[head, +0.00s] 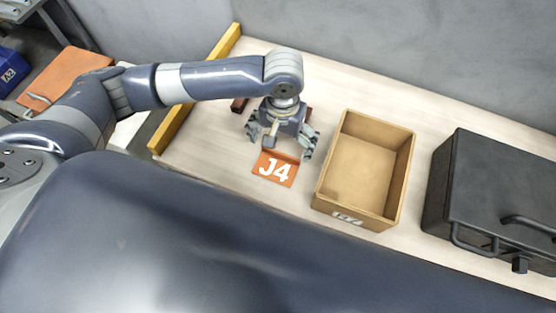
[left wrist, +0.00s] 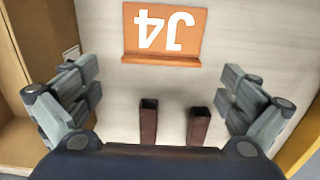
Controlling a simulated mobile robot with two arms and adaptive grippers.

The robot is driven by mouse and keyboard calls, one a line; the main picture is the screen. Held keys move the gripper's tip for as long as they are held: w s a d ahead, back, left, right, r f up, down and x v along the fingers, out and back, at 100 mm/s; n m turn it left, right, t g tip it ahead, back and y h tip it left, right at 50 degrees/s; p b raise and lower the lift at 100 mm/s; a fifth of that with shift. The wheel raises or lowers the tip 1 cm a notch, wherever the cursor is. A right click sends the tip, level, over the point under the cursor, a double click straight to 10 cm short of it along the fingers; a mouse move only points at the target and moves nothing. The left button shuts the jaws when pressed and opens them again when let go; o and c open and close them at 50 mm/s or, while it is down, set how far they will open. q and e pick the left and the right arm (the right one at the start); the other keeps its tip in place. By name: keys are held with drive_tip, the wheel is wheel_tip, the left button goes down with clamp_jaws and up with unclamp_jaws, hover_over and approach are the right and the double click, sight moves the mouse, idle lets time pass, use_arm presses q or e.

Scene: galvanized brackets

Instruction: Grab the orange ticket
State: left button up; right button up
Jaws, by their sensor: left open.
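My right gripper is not in view.
Two dark red-brown blocks (left wrist: 148,122) (left wrist: 199,126) are below the gripper. An open, empty wooden box (head: 365,168) stands right of the ticket, then a black case (head: 480,185). A yellow edge strip (head: 190,100) bounds the table's left. The table between strip and box is mostly clear.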

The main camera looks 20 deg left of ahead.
sight(280, 158)
use_arm(q)
drive_tip(key=shift+a+f+p, duration=0.15)
drive_tip(key=shift+f+p, duration=0.15)
drive_tip(key=shift+f, duration=2.65)
drive_tip(key=c, duration=0.7)
